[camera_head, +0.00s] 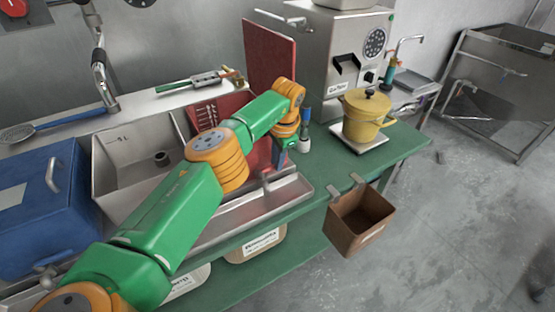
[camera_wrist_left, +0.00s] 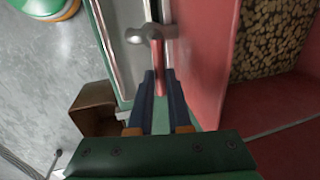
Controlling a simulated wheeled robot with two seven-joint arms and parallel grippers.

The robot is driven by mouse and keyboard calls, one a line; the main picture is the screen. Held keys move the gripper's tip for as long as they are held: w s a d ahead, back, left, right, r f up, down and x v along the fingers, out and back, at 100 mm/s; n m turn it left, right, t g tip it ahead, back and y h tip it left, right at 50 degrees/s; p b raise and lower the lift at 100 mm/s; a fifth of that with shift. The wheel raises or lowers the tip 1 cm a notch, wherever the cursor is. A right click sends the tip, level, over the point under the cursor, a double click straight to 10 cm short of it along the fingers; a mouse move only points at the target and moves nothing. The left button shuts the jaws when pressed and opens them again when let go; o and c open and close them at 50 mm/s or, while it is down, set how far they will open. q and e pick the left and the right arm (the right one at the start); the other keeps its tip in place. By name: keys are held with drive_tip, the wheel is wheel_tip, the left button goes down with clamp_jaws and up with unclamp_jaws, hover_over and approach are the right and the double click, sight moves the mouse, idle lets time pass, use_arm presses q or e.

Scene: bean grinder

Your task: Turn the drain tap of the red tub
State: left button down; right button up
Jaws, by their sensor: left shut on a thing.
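My left gripper (camera_head: 283,153) is low at the tub's right end. In the left wrist view its dark blue fingers (camera_wrist_left: 160,76) are close together, with the red stem between them. The tap itself is hidden in the head view. My right gripper is out of view.
A tall red panel (camera_head: 269,55) stands behind my left wrist. A yellow pot (camera_head: 362,118) is on a pale scale to the right, before a steel grinder (camera_head: 345,50). A brown bin (camera_head: 357,218) hangs off the bench front. A blue box (camera_head: 40,205) is at left.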

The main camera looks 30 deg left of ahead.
use_arm(q)
drive_tip(key=shift+a, duration=0.1)
idle(0.5)
drive_tip(key=c, duration=0.8)
unclamp_jaws()
drive_tip(key=shift+c, duration=0.2)
wheel_tip(320, 180, up, 7)
drive_tip(key=d, duration=0.1)
drive_tip(key=shift+s+b, duration=0.3)
drive_tip(key=shift+b, duration=0.05)
